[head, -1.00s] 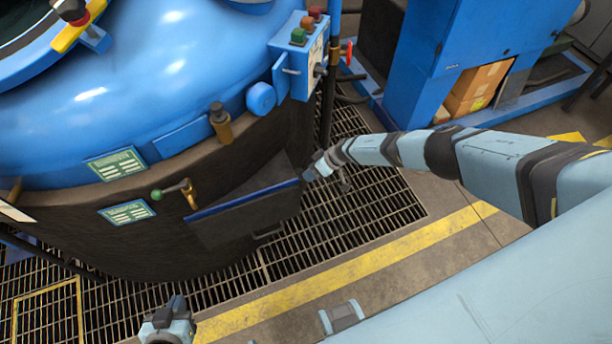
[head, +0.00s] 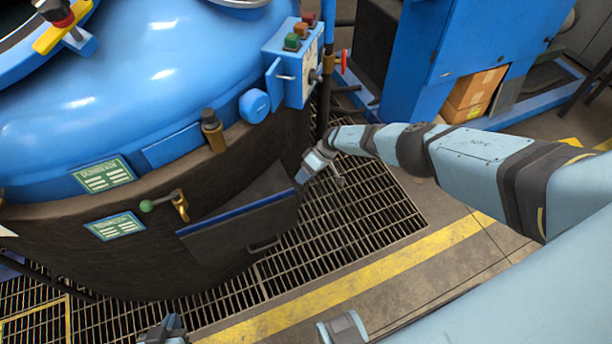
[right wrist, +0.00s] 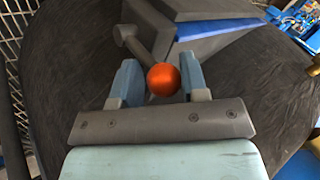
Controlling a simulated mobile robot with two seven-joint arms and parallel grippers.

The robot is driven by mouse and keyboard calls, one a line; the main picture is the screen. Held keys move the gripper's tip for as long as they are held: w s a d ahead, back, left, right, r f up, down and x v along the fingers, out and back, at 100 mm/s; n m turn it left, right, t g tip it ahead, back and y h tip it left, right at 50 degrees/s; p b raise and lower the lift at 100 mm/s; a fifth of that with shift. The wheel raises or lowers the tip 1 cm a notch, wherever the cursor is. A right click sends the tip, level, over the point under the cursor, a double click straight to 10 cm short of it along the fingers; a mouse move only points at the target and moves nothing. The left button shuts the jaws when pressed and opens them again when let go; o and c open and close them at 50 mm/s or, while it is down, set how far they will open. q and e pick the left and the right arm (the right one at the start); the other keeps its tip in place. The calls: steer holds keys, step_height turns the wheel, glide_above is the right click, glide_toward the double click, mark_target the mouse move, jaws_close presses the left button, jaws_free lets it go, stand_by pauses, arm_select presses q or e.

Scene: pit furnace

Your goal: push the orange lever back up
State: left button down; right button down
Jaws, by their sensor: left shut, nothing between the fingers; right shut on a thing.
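The orange lever's round knob (right wrist: 163,80) sits between the two blue-grey fingers of my right gripper (right wrist: 160,84) in the right wrist view. Its grey rod runs up and left to a dark pivot beside a grey box-shaped part with a blue edge. My right gripper is shut on the lever. In the head view my right gripper (head: 304,173) is at the upper right end of the blue-edged tray on the furnace side; the knob is hidden there. My left gripper (head: 165,332) is at the bottom edge, partly cut off, shut and empty.
The dark furnace wall carries a blue-edged tray (head: 240,222), a green-knobbed brass valve (head: 165,204) and a control box (head: 296,65). A red-handled valve (head: 343,63) is by a pipe. The floor grating (head: 350,215) is open below my right arm.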

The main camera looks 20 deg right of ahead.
steer(key=shift+s+a+f, duration=0.15)
steer(key=shift+s+a, duration=0.1)
steer(key=shift+a, duration=0.3)
steer(key=c, duration=0.8)
jaws_free()
steer(key=shift+o, duration=0.2)
steer(key=shift+w+d, duration=0.1)
steer(key=p+v, duration=0.5)
steer(key=v, duration=0.9)
steer(key=shift+d, duration=0.1)
